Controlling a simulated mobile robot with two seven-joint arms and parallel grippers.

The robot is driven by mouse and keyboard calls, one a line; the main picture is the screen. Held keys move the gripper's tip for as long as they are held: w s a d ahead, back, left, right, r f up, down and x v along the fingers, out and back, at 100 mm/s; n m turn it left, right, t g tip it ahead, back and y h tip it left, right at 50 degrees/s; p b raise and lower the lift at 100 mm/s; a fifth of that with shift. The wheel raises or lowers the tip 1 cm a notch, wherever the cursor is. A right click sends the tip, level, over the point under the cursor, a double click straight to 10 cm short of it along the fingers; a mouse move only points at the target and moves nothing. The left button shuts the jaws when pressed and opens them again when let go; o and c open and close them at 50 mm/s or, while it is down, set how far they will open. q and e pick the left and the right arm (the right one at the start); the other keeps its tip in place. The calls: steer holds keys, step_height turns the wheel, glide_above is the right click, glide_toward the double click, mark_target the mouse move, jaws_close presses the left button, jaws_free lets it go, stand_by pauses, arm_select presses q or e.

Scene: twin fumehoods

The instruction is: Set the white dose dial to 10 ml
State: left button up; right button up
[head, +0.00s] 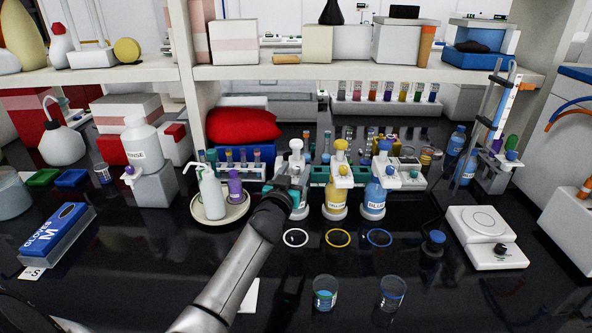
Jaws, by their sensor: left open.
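The white-topped dispenser bottle (296,158) stands at the left of a row of three dispensers, behind a white ring on the bench. My left gripper (291,193) reaches up to its front from below and is open. The gripper and wrist cover much of the bottle's lower body. The dial's markings are too small to read, and I cannot tell whether the fingers touch the dial. My right gripper is not in view.
Yellow (337,185) and blue (375,190) dispensers stand close on the right. A round tray (220,213) with a squeeze bottle is close on the left. Two small beakers (325,293) (392,293) stand in front. A white balance (486,236) is at right.

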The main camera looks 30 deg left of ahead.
arm_select(q)
steer(key=shift+w+a, duration=0.15)
steer(key=shift+w, duration=0.35)
jaws_close()
stand_by(0.4)
